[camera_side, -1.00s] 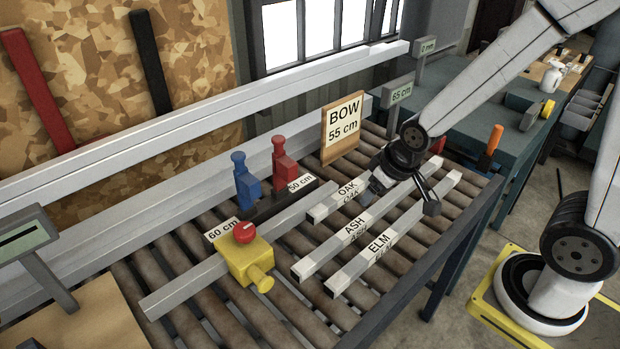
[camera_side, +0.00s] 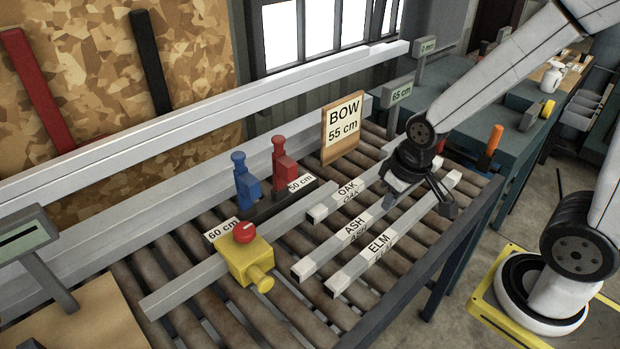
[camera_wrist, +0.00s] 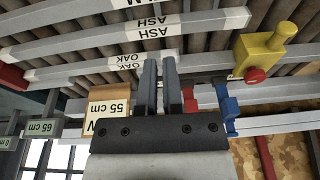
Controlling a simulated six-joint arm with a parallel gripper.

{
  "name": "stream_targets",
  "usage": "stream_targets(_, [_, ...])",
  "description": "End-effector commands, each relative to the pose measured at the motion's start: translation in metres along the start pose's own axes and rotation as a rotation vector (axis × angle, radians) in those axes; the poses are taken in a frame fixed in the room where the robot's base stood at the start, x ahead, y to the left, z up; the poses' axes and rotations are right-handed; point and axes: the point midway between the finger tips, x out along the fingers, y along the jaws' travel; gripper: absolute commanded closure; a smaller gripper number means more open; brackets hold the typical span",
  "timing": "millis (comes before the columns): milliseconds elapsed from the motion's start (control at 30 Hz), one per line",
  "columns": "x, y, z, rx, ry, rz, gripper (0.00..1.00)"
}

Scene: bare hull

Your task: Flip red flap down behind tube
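An upright red flap-like piece (camera_side: 284,160) stands beside a blue one (camera_side: 246,182) on a dark strip marked 50 cm. In the wrist view the red piece (camera_wrist: 189,101) is partly hidden beside the fingers. A grey square tube (camera_side: 190,287) lies across the rollers through a yellow block (camera_side: 245,260) with a red knob. My gripper (camera_side: 420,205) is open and empty above the far part of the labelled bars. In the wrist view its fingers (camera_wrist: 160,62) have a gap with nothing between them.
Bars marked OAK (camera_side: 330,205), ASH (camera_side: 325,255) and ELM (camera_side: 355,270) lie side by side on the rollers. A BOW 55 cm sign (camera_side: 342,128) stands behind them. Another red piece (camera_side: 438,145) shows partly behind my gripper.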

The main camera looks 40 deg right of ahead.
Motion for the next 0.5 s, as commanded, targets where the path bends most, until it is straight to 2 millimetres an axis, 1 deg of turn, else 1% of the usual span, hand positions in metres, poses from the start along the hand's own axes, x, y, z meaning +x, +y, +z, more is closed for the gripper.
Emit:
stream_targets(267, [0.012,-0.001,-0.015,0.117,-0.122,-0.083,1.0])
stream_targets(367, [0.019,-0.004,-0.026,0.179,-0.181,-0.152,1.0])
stream_targets(500, [0.028,-0.011,-0.046,0.265,-0.25,-0.282,1.0])
